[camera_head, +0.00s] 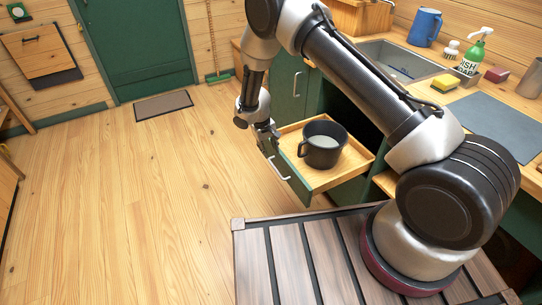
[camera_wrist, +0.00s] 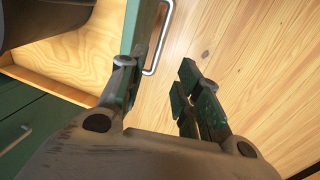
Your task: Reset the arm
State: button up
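My gripper (camera_head: 268,138) hangs at the front of an open drawer, close to the drawer's front panel. In the wrist view my gripper (camera_wrist: 162,76) has its two fingers apart, with bare floor showing between them. The drawer (camera_head: 343,171) is pulled out and has a green front with a metal handle (camera_head: 279,169). The handle (camera_wrist: 157,42) also shows in the wrist view, just beyond the fingers. The left finger overlaps the green front (camera_wrist: 144,25); I cannot tell whether they touch. A dark mug (camera_head: 322,152) stands upright in the drawer.
The counter at right holds a sink (camera_head: 400,62), a blue jug (camera_head: 425,27), a soap bottle (camera_head: 472,54), a yellow sponge (camera_head: 445,82) and a grey mat (camera_head: 497,125). A green door (camera_head: 135,45) and doormat (camera_head: 163,105) are at the back. The floor (camera_head: 130,200) at left is clear.

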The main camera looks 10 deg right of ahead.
jog(key=shift+r, duration=0.35)
jog(key=s+d+r+n+g+h, duration=0.1)
jog(key=s+d+n+g+h, duration=0.1)
jog(key=s+d, duration=0.45)
jog(key=s+d+r+m+y, duration=0.1)
jog(key=s+d+r, duration=0.25)
jog(key=r, duration=0.65)
jog(key=s+d+r+g, duration=0.1)
jog(key=s+d+r, duration=0.3)
jog(key=r, duration=0.5)
jog(key=s+d+r+m+y, duration=0.15)
jog(key=s+r, duration=0.35)
jog(key=r, duration=0.5)
jog(key=s+d+r+m+t, duration=0.1)
jog(key=s+d+r+t, duration=0.2)
jog(key=s+d+r, duration=0.2)
jog(key=s+d+r+m+t+y, duration=0.1)
jog(key=s+d+r, duration=0.4)
jog(key=s+r, duration=0.7)
jog(key=r+m+t, duration=0.1)
jog(key=t, duration=0.1)
jog(key=shift+d+r+t, duration=0.2)
jog(key=shift+d+t, duration=0.05)
jog(key=shift+t, duration=0.05)
